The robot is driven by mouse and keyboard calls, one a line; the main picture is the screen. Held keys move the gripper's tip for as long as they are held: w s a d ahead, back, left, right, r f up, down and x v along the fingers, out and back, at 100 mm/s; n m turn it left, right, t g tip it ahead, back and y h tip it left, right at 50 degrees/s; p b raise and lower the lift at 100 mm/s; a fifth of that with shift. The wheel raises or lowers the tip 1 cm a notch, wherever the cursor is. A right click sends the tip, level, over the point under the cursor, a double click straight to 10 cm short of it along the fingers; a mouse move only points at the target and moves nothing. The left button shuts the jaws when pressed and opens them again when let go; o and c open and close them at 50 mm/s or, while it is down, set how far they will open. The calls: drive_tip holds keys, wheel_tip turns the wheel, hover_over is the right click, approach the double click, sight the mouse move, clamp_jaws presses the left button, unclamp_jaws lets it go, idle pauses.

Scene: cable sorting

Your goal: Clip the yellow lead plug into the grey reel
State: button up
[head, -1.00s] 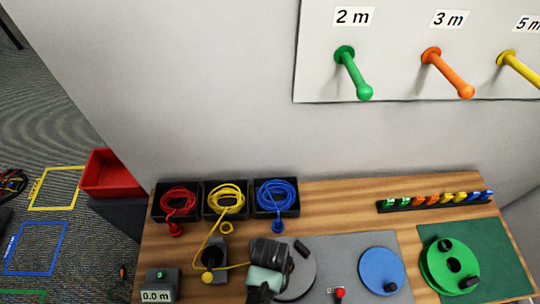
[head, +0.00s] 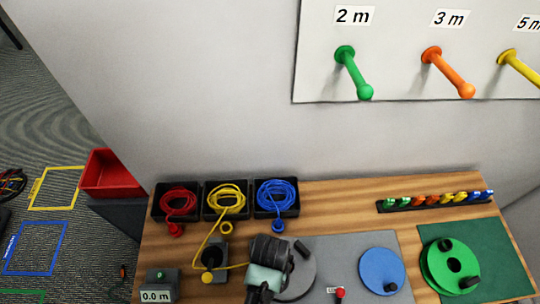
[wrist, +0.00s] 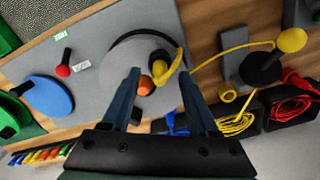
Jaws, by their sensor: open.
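The grey reel (head: 303,276) lies on the grey mat, partly hidden by my gripper in the head view. The reel's grey disc also shows in the wrist view (wrist: 120,56). The yellow plug (wrist: 169,72) is at the end of the yellow lead (wrist: 216,55), over the reel next to an orange knob-like part (wrist: 146,85). My gripper (wrist: 158,72) is open, its two blue fingers on either side of the plug and the orange part. I cannot tell whether the plug touches the reel. In the head view my gripper (head: 264,280) hides the plug.
The yellow lead runs from the yellow coil (head: 226,196) past a dark post device (head: 214,254). Red and blue coils sit in trays beside it. A blue disc (head: 382,269), a green reel (head: 447,269) and a red knob (head: 340,292) lie to the right.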

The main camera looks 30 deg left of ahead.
wheel_tip(320, 180, up, 11)
drive_tip(key=shift+b, duration=0.45)
